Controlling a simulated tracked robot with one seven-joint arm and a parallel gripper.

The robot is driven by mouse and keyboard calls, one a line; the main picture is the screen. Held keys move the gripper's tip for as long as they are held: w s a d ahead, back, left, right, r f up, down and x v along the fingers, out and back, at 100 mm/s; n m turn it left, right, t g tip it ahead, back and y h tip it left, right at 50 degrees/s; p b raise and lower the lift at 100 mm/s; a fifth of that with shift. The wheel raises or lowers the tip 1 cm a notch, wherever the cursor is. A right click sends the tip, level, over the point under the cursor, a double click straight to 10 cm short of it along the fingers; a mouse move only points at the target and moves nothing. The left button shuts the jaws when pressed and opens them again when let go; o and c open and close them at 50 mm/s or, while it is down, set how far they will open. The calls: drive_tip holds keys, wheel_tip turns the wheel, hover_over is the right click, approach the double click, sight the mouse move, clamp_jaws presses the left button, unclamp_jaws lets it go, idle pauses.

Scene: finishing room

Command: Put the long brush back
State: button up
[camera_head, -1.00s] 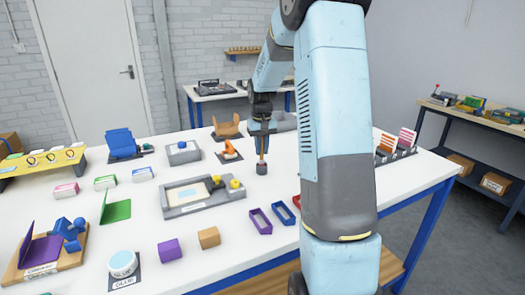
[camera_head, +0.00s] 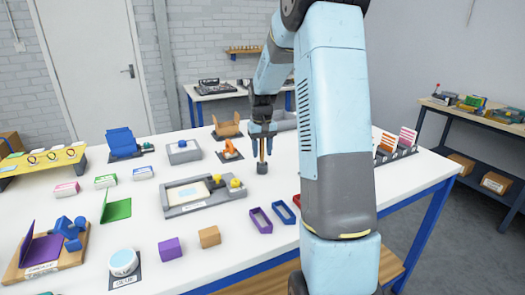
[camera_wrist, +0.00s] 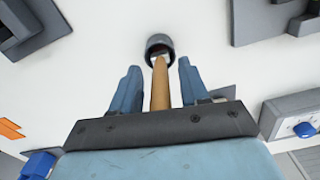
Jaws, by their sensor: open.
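A light-brown wooden handle, seemingly that of the long brush (camera_wrist: 160,90), stands with its lower end in a small dark round cup (camera_wrist: 153,44) in the wrist view. The brush's bristles cannot be made out. My gripper (camera_wrist: 159,72) is open, with one blue finger on each side of the handle and a visible gap to both. In the head view my gripper (camera_head: 262,154) points down just above the cup (camera_head: 262,168) on the white table, with the handle showing between the fingers. The handle's upper end is hidden by my gripper.
A grey tray (camera_head: 172,211) with yellow pieces lies left of the cup, toward the front. An orange item (camera_head: 230,150) on a dark base is close behind left. Purple (camera_head: 261,221) and blue (camera_head: 284,213) open frames lie in front. White tabletop surrounds the cup.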

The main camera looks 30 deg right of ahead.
wheel_tip(320, 180, up, 12)
drive_tip(key=shift+f, duration=0.1)
drive_tip(key=shift+s+a+r, duration=0.1)
drive_tip(key=shift+r, duration=0.15)
drive_tip(key=s+a+r+t, duration=0.1)
drive_tip(key=s+a+r, duration=0.25)
drive_tip(key=s, duration=0.45)
drive_tip(key=s+a+r+n+t, duration=0.1)
drive_tip(key=s+a+r+t, duration=0.1)
drive_tip(key=s+a, duration=0.45)
drive_tip(key=s+a+r+t, duration=0.1)
drive_tip(key=s+a+r, duration=0.15)
drive_tip(key=s, duration=0.65)
drive_tip(key=s+a+f+t, duration=0.1)
drive_tip(key=s+f, duration=0.1)
drive_tip(key=s, duration=0.7)
drive_tip(key=shift+s+a+f+n+t, duration=0.3)
drive_tip(key=shift+a+f+n, duration=0.05)
drive_tip(key=shift+a+n, duration=0.05)
